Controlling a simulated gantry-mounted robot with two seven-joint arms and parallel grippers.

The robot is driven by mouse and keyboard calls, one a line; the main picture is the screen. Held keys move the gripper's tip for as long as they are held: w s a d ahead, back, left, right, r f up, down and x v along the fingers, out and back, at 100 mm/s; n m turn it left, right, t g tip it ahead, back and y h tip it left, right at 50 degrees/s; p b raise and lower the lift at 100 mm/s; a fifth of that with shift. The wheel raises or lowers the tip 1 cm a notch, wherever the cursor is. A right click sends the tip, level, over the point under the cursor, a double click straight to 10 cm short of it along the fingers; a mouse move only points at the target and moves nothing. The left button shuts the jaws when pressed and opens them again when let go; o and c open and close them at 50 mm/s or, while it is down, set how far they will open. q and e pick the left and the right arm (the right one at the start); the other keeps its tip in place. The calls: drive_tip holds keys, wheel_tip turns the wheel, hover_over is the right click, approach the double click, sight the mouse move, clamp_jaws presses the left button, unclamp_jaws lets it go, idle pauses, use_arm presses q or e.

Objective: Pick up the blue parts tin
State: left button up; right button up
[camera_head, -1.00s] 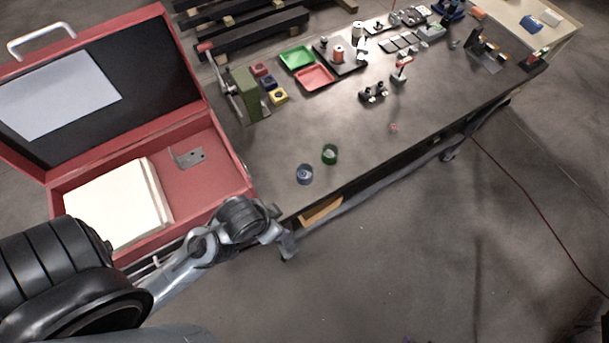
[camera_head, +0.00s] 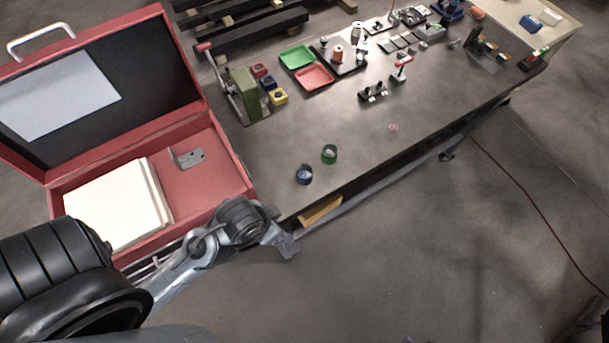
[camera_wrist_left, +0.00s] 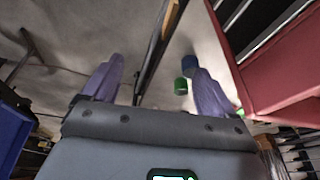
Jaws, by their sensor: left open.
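The blue parts tin (camera_head: 304,174) is a small round tin standing on the grey bench top near its front left edge. A green tin (camera_head: 329,154) stands just behind it to the right. My left gripper (camera_head: 284,243) is in front of the bench's front edge, below and left of the blue tin and apart from it. In the left wrist view the two fingers (camera_wrist_left: 155,85) are spread with nothing between them. That view also shows the blue tin (camera_wrist_left: 189,64) and the green tin (camera_wrist_left: 181,86) beside the right finger. My right gripper is not in view.
A red open toolbox (camera_head: 228,196) stands left of the tins, close to my left arm. A green tray (camera_head: 297,57), a red tray (camera_head: 314,77) and small fixtures sit farther back on the bench (camera_head: 370,140). The bench around the tins is mostly clear.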

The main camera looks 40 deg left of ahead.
use_arm(q)
drive_tip(key=shift+o, duration=0.3)
drive_tip(key=n+t+y+b, duration=0.5)
drive_tip(key=n+y+b, duration=0.25)
drive_tip(key=n, duration=0.35)
approach(304, 166)
drive_tip(key=d+f, duration=0.1)
drive_tip(key=d, duration=0.1)
drive_tip(key=shift+s+d+f, duration=0.15)
drive_tip(key=shift+d+f, duration=0.25)
drive_tip(key=shift+a+n+y, duration=0.3)
drive_tip(key=shift+a+y, duration=0.05)
drive_tip(key=shift+y, duration=0.8)
drive_tip(key=shift+w+a+t+y+b, duration=0.3)
drive_tip(key=shift+w+a, duration=0.05)
drive_tip(key=shift+a, duration=0.05)
drive_tip(key=shift+x, duration=3.3)
drive_tip(key=shift+s+f, duration=0.15)
